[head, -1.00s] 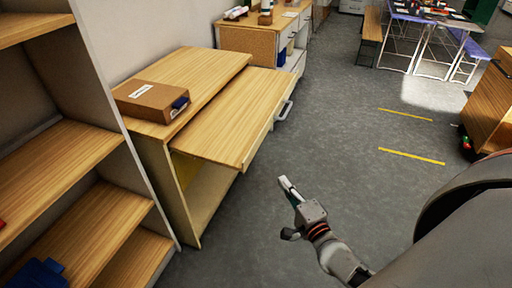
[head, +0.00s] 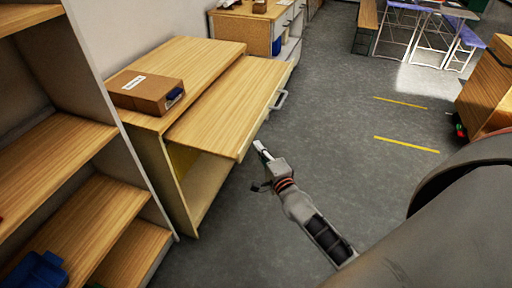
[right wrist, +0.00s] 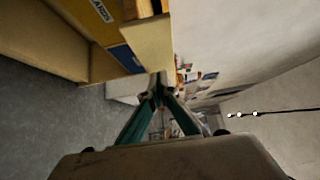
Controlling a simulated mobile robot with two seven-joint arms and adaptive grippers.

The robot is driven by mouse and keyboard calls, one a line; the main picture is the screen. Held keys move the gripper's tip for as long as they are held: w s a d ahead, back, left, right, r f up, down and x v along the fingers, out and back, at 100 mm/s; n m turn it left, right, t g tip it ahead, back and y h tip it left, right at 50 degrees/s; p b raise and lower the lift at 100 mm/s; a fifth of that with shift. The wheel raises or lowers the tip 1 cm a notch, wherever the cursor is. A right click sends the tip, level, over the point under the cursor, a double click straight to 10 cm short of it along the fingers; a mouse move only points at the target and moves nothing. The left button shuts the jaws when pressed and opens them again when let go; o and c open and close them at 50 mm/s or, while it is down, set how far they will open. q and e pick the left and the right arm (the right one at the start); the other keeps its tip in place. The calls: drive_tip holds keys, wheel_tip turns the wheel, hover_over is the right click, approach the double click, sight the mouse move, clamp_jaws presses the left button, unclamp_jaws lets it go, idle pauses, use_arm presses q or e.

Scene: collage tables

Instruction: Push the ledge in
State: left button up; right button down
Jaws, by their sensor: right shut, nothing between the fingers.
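The ledge (head: 228,103) is a wooden pull-out board, drawn out toward the right from a wooden cabinet (head: 190,62) in the head view. A grey handle (head: 280,99) is on its front edge. My right gripper (head: 260,148) is shut and empty, beside the near front corner of the ledge, with a small gap visible between them. In the right wrist view its fingertips (right wrist: 157,78) meet, with pale cabinet panels ahead. My left gripper does not show.
A brown box (head: 146,92) with a blue item lies on the cabinet top. A shelf unit (head: 75,140) stands at the left. Another cabinet (head: 245,30) stands behind. The grey floor (head: 330,115) to the right is clear, with yellow lines on it.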

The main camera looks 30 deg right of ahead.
drive_tip(key=shift+w+a, duration=0.3)
drive_tip(key=shift+w, duration=0.05)
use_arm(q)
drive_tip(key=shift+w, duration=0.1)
use_arm(e)
drive_tip(key=shift+w+a, duration=0.1)
